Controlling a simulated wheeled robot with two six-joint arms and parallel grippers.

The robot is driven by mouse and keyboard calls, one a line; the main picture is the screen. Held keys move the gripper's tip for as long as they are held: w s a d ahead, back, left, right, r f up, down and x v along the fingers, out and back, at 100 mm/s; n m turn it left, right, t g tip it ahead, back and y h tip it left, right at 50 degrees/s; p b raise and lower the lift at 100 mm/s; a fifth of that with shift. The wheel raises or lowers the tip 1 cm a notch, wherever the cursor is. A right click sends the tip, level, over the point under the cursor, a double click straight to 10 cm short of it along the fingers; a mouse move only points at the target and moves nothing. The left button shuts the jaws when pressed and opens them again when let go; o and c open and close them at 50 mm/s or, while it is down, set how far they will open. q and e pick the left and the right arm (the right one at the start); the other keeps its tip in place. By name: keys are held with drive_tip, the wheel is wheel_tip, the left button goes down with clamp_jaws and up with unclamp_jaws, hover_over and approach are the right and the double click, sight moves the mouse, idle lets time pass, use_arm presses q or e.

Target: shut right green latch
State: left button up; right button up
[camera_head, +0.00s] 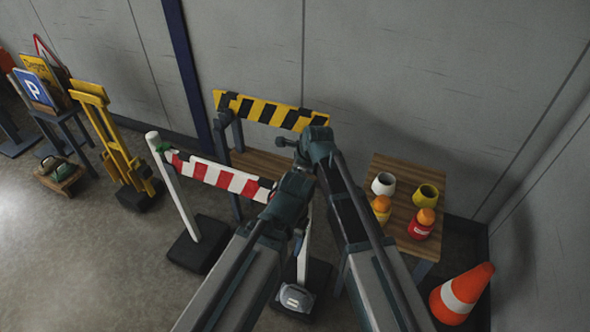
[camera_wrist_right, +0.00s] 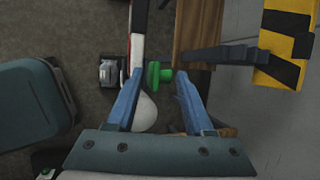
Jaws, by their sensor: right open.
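The right green latch (camera_wrist_right: 158,75) shows in the right wrist view, beside the end of the red and white board (camera_wrist_right: 136,45). My right gripper (camera_wrist_right: 161,77) is open, with a blue finger on each side of the latch. I cannot tell whether either finger touches it. The rounded white post top (camera_wrist_right: 145,112) shows between the fingers. In the head view the red and white board (camera_head: 215,177) runs from the left white post (camera_head: 177,190), with another green latch (camera_head: 163,148), towards the right white post (camera_head: 303,250). My arms hide the right latch there. My left gripper is hidden.
A yellow and black barrier (camera_head: 270,111) stands close behind the board. A wooden table (camera_head: 400,212) with several cups and small items is to the right, with an orange cone (camera_head: 462,292) near it. A grey lamp-like object (camera_head: 295,297) rests at the right post's foot.

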use_arm(q)
wheel_tip(320, 180, up, 12)
drive_tip(key=p, duration=1.1)
drive_tip(key=shift+p, duration=0.4)
use_arm(e)
drive_tip(key=v, duration=1.3)
drive_tip(key=shift+r, duration=0.25)
use_arm(q)
drive_tip(key=shift+c, duration=0.3)
use_arm(e)
drive_tip(key=shift+d, duration=0.1)
